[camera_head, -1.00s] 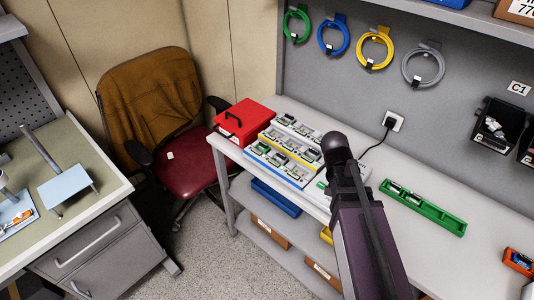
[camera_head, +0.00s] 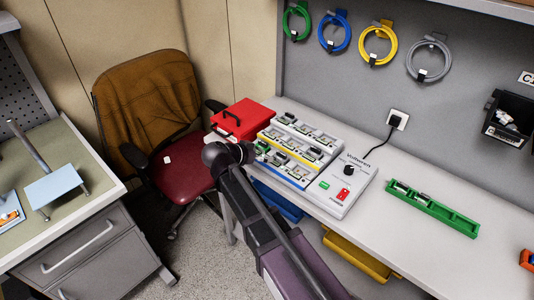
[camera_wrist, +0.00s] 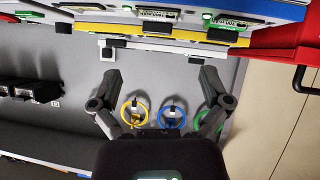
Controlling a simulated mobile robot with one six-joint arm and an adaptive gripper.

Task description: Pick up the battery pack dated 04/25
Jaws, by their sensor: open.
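Several battery packs with green ends and pale labels sit in a stepped charging rack (camera_head: 317,169) with white, yellow and blue rows. Their dates are too small to read in the head view, so I cannot tell which pack is dated 04/25. In the wrist view, labelled packs (camera_wrist: 157,14) show along the top edge, also with unreadable dates. My gripper (camera_wrist: 160,75) is open with nothing between its fingers, and the rack's edge lies beyond the fingertips. In the head view my dark wrist is at the rack's left front and hides part of it.
A red case (camera_head: 243,118) stands left of the rack. A charger control unit (camera_head: 345,187) with a black knob and red switch adjoins it at right. A green tray (camera_head: 432,208) with small items lies farther right. Coiled cables hang on the wall; a chair (camera_head: 160,115) stands left.

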